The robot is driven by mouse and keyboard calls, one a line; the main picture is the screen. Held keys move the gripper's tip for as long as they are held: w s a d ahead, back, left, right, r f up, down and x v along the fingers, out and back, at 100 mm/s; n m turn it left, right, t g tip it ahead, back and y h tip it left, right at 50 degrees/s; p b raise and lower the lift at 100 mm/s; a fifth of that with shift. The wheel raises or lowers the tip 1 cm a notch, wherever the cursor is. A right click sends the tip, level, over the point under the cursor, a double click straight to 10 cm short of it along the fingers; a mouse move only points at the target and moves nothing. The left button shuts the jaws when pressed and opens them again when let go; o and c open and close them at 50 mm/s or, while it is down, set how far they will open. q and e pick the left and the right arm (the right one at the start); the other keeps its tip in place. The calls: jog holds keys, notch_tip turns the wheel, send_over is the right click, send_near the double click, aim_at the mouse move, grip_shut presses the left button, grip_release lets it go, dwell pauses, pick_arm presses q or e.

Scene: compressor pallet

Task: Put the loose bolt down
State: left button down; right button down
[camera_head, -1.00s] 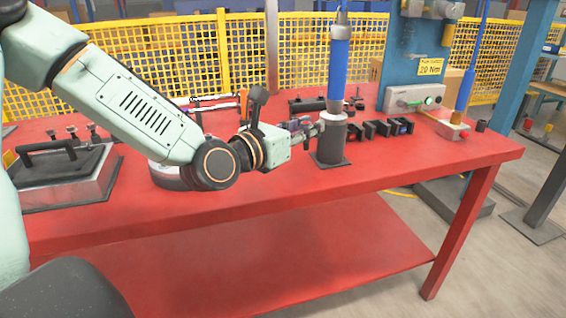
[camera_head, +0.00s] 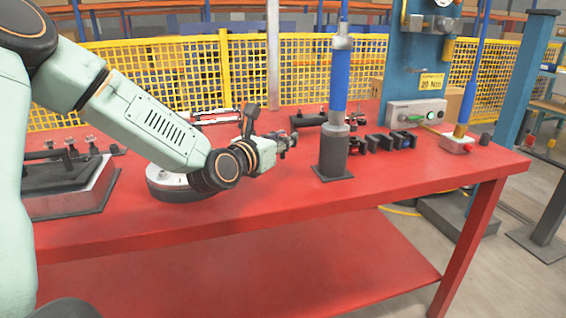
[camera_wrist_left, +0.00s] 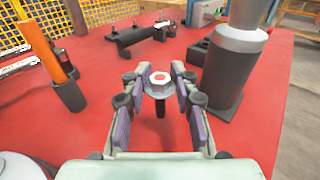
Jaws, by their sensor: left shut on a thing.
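The loose bolt (camera_wrist_left: 159,78) shows in the left wrist view with a pale head, a red mark on its top and a dark shank pointing down. My left gripper (camera_wrist_left: 156,88) is shut on it, one finger at each side. The bolt is held upright over the red table (camera_wrist_left: 90,135); its height above the surface is hard to tell. In the head view my left gripper (camera_head: 289,141) is left of the dark post with the blue tool, apart from it, and the bolt is too small to make out. My right gripper is not in view.
The dark post (camera_head: 333,155) holds a blue tool (camera_head: 340,80) upright. Several black blocks (camera_head: 380,143) stand right of it, and a dark bar fixture (camera_head: 312,120) lies behind. A round grey part (camera_head: 170,185) is under my arm. The table's front middle is bare.

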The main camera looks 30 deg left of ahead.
aim_at(283, 158)
pick_arm(q)
notch_tip(283, 158, down, 4)
jog(key=shift+s+r+b, duration=0.1)
jog(key=shift+r+b, duration=0.1)
jog(key=shift+b, duration=0.65)
jog(key=shift+f, duration=0.1)
jog(key=shift+f, duration=0.1)
jog(key=c, duration=1)
grip_release()
jog(key=shift+c, duration=0.2)
